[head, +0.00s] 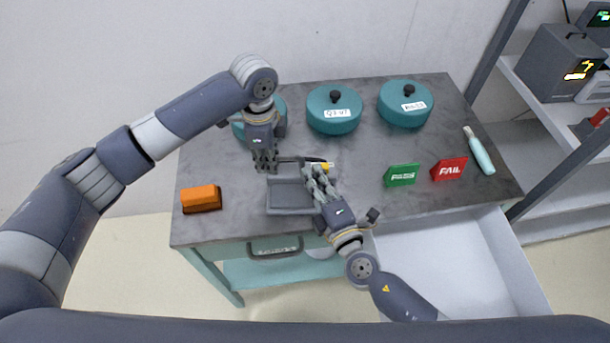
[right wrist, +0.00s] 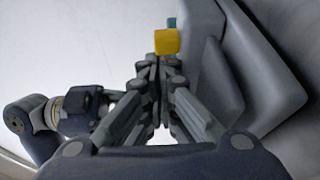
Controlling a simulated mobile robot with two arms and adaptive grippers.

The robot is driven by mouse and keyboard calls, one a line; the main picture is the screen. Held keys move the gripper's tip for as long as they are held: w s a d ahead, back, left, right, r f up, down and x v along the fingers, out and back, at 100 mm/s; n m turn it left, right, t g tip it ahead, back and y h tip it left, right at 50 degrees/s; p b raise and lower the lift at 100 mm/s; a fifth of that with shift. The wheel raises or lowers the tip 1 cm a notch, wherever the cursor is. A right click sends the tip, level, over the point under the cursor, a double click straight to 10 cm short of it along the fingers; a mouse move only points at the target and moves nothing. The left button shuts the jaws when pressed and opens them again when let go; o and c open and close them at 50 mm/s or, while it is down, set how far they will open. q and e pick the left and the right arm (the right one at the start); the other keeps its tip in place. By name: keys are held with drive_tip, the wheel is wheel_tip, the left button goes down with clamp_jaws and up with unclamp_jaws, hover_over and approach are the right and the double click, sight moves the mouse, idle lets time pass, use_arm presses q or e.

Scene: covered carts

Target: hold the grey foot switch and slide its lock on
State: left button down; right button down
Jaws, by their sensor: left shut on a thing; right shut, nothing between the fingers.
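The grey foot switch (head: 286,197) lies near the front middle of the cart top, with a dark bar along its back edge. My left gripper (head: 266,168) is shut on the foot switch at its back left corner. The yellow lock (head: 325,165) shows at the back right of the switch; in the right wrist view the yellow lock (right wrist: 166,41) is just beyond my fingertips. My right gripper (head: 312,170) is shut and empty at the switch's right side, close to the lock. Whether the fingertips touch the lock cannot be told. My right fingers hide part of the switch.
Two teal round covers (head: 333,112) (head: 405,104) stand at the back; a third (head: 240,128) is partly behind my left gripper. An orange block (head: 201,198) lies left. A green sign (head: 402,175), red FAIL sign (head: 449,168) and bottle (head: 481,155) lie right. A drawer (head: 450,255) stands open in front.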

drive_tip(key=shift+w+d, duration=0.15)
drive_tip(key=shift+d, duration=0.7)
use_arm(q)
drive_tip(key=shift+a, duration=0.15)
use_arm(e)
drive_tip(key=shift+s+d, duration=0.1)
drive_tip(key=shift+s, duration=0.15)
use_arm(q)
drive_tip(key=shift+s, duration=0.1)
use_arm(e)
drive_tip(key=v, duration=0.9)
drive_tip(key=shift+s, duration=0.3)
use_arm(q)
drive_tip(key=c, duration=1.6)
unclamp_jaws()
drive_tip(key=shift+o, duration=0.2)
